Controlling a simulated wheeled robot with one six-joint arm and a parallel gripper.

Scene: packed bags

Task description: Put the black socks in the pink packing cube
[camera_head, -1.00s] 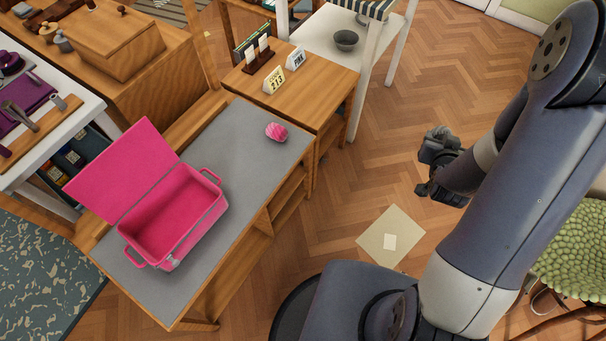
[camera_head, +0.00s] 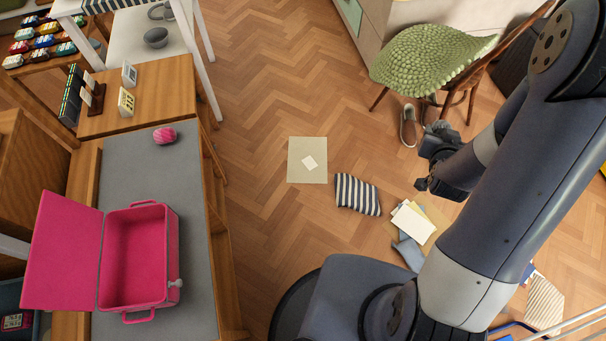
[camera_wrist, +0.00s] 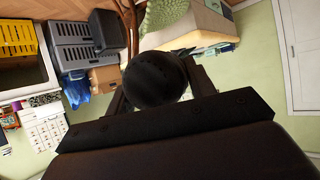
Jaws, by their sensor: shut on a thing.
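The black socks (camera_wrist: 153,78) show in the wrist view as a dark rolled ball between the fingers. My gripper (camera_wrist: 157,92) is shut on them. In the head view my gripper (camera_head: 428,165) hangs above the floor on the right, well away from the table; the socks are hard to tell from the dark fingers there. The pink packing cube (camera_head: 138,258) stands on the grey-topped table at the left. Its lid (camera_head: 60,252) lies open to the left, and the inside looks empty.
A pink striped ball (camera_head: 164,135) lies on the grey tabletop (camera_head: 128,175) behind the cube. A wooden side table with small signs (camera_head: 126,101) stands beyond. A striped cushion (camera_head: 357,194), papers (camera_head: 412,222) and a chair with a green cover (camera_head: 430,55) are right of the open floor.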

